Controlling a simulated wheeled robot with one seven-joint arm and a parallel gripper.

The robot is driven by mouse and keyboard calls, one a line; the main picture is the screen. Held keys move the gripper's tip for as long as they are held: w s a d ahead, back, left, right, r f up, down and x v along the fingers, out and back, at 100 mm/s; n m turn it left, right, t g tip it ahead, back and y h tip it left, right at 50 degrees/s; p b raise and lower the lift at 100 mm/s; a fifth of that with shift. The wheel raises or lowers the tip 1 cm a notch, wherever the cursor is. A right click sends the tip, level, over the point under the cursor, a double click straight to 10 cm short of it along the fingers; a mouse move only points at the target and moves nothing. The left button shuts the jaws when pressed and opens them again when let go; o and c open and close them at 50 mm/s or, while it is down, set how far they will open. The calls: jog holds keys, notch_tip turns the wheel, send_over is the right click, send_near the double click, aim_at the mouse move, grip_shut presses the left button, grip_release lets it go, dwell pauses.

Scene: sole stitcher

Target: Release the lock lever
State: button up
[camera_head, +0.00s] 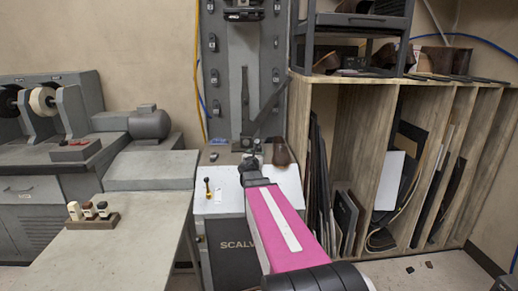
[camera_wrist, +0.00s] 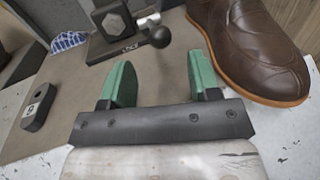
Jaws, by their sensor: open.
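In the wrist view, the lock lever (camera_wrist: 159,37) shows as a short bar with a black ball knob on a dark, labelled bracket (camera_wrist: 112,46). The knob lies just beyond my gripper (camera_wrist: 160,66), roughly in line with the gap between its green fingers. The fingers are apart, with nothing held between them. In the head view my gripper (camera_head: 251,169) is over the front of the stitcher's top, and the lever cannot be made out clearly behind it. The stitcher's tall grey column (camera_head: 243,85) rises behind.
A brown shoe (camera_wrist: 250,38) stands close to my right finger; it also shows in the head view (camera_head: 281,153). A small dark labelled block (camera_wrist: 40,108) lies at left. The left bench (camera_head: 130,235) is mostly clear.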

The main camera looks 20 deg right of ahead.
aim_at(259, 149)
jog(key=x, duration=0.9)
jog(key=shift+w, duration=0.15)
grip_shut()
